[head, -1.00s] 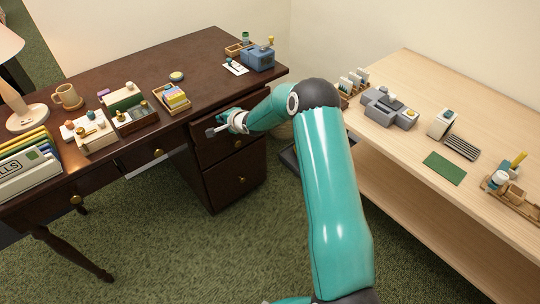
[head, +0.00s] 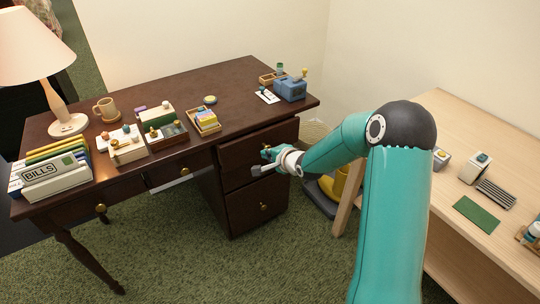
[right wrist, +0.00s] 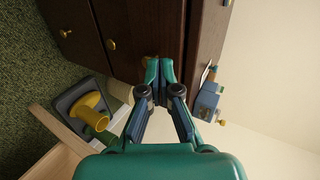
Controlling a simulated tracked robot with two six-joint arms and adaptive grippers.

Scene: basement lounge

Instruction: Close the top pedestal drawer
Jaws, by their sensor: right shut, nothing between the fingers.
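The top pedestal drawer (head: 236,152) is the dark brown upper front on the right side of the desk. Its front also shows in the right wrist view (right wrist: 150,25). I cannot tell whether it sits fully flush. My right gripper (head: 257,170) is shut and empty, in front of that drawer. In the right wrist view its fingertips (right wrist: 158,66) are together close to the drawer front, beside a brass knob partly hidden behind them. Whether they touch the wood is unclear. The lower drawer (head: 245,208) has a brass knob and looks closed. My left gripper is out of view.
The desk top (head: 236,97) holds a lamp, mug, files and small boxes. A pale wooden table (head: 460,120) stands on the right near my right arm. A yellow object (head: 341,183) on a dark base is on the floor between them. Green carpet is open in front.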

